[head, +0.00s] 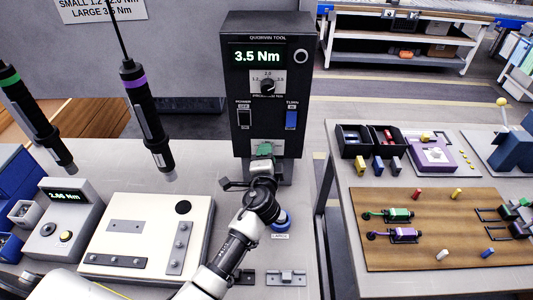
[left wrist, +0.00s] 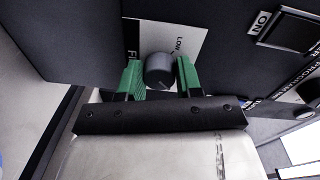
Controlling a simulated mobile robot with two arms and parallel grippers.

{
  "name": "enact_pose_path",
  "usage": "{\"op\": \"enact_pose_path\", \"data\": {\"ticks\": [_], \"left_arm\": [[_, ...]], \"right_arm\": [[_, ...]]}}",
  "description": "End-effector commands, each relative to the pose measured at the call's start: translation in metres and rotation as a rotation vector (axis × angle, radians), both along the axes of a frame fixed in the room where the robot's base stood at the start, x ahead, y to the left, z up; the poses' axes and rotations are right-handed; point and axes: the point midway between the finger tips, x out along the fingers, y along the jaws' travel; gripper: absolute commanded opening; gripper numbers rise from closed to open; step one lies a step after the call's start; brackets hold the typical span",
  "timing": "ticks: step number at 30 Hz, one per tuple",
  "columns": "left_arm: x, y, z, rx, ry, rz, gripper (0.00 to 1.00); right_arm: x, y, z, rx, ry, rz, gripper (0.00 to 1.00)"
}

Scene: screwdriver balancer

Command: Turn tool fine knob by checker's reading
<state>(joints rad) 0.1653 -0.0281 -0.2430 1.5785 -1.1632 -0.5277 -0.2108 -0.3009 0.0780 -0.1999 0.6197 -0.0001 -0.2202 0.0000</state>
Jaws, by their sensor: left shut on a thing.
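The black tool controller (head: 292,110) stands at the back, its green display reading 3.5 Nm. A dial (head: 267,86) sits under the display. My left gripper (head: 264,151) is at the controller's lower front panel. In the left wrist view its green fingers (left wrist: 161,76) are shut on a small dark round knob (left wrist: 159,70) in front of a white label. In the head view the gripper hides this knob. The grey checker (head: 62,222) at the left shows a green reading, perhaps 2.86 Nm. Two screwdrivers hang there, one green-banded (head: 36,120), one purple-banded (head: 147,115).
A white plate fixture (head: 150,205) lies on the near bench. A blue round part (head: 281,222) and small grey brackets (head: 286,278) lie close to my left arm. A second table at the right holds a wooden board (head: 430,255) with small parts.

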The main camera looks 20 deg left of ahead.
Motion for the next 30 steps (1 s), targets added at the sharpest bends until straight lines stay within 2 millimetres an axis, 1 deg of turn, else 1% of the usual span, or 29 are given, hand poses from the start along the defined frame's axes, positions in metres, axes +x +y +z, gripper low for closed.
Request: {"op": "enact_pose_path", "data": {"ticks": [1,6,12,18,30], "left_arm": [[-0.0001,-0.0004,0.0011,0.035,0.012,-0.001,0.11],[-0.0001,-0.0009,0.0011,0.144,0.043,-0.002,0.11],[-0.0002,-0.0008,0.0003,0.233,0.069,-0.001,0.11],[-0.0003,-0.0006,-0.0005,0.276,0.082,-0.001,0.11],[-0.0004,-0.0008,-0.0011,0.287,0.086,-0.001,0.11]], "right_arm": [[0.0003,0.0,0.0033,0.0,0.0,0.0,0.43],[0.0004,0.0,0.0077,0.0,-0.001,0.0,0.43],[0.0007,-0.0001,0.011,0.0,-0.001,0.001,0.43],[0.0008,-0.0008,0.0123,-0.001,-0.001,0.001,0.43],[0.0012,-0.0021,0.0124,-0.003,-0.002,0.001,0.43]]}}
